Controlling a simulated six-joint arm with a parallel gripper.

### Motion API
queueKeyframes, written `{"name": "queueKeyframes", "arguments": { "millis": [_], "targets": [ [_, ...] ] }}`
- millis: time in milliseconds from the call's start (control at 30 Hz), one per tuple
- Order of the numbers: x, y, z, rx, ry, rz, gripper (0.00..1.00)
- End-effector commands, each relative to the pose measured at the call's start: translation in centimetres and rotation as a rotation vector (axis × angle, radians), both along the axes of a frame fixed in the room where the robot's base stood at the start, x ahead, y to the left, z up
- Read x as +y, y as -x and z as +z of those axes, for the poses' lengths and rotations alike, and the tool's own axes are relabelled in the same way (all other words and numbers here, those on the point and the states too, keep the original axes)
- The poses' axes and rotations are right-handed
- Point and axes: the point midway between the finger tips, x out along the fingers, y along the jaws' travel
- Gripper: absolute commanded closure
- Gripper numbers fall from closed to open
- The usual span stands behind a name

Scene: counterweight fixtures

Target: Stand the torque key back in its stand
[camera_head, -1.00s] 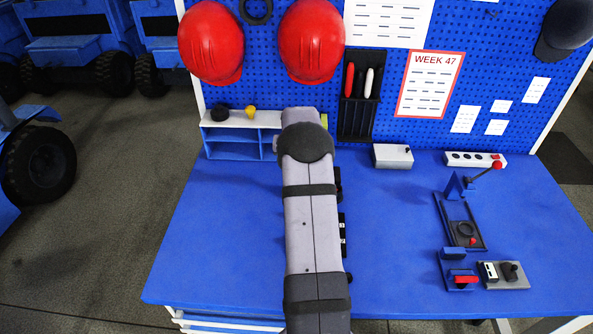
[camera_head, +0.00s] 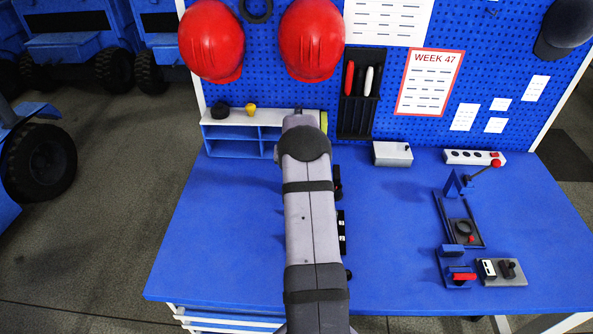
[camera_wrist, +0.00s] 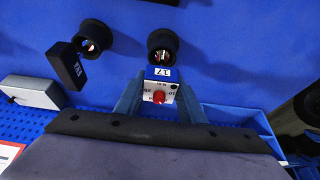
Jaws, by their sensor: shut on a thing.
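In the wrist view my gripper (camera_wrist: 158,88) is shut on a small block with a white dial face, a red knob and a "17" label, which I take to be the torque key (camera_wrist: 174,91). A dark round cup (camera_wrist: 162,42) is directly above it in the picture, perhaps its stand; I cannot tell whether they touch. In the head view my arm covers the gripper and most of this area.
A second dark round piece (camera_wrist: 95,37) and a black labelled block (camera_wrist: 67,66) are to the left in the wrist view. A grey box (camera_head: 392,153), a blue shelf unit (camera_head: 232,141) and a lever fixture (camera_head: 461,215) stand on the blue bench (camera_head: 400,270).

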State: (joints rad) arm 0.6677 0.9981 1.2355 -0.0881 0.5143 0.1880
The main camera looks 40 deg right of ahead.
Motion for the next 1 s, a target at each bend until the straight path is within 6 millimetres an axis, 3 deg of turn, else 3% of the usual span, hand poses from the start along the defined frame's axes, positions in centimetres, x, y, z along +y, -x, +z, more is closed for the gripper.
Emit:
{"name": "queueKeyframes", "arguments": {
  "millis": [367, 400, 467, 767, 1000],
  "targets": [
    [0.0, -0.1, -0.6, -0.001, 0.001, 0.0, 1.0],
    [0.0, 0.0, -0.7, 0.0, 0.0, 0.0, 0.55],
    [0.0, 0.0, -0.7, 0.0, 0.0, 0.0, 0.46],
    [0.0, 0.0, -0.6, 0.0, 0.0, 0.0, 0.46],
    [0.0, 0.0, 0.8, -0.001, 0.001, 0.0, 0.46]
  ]
}}
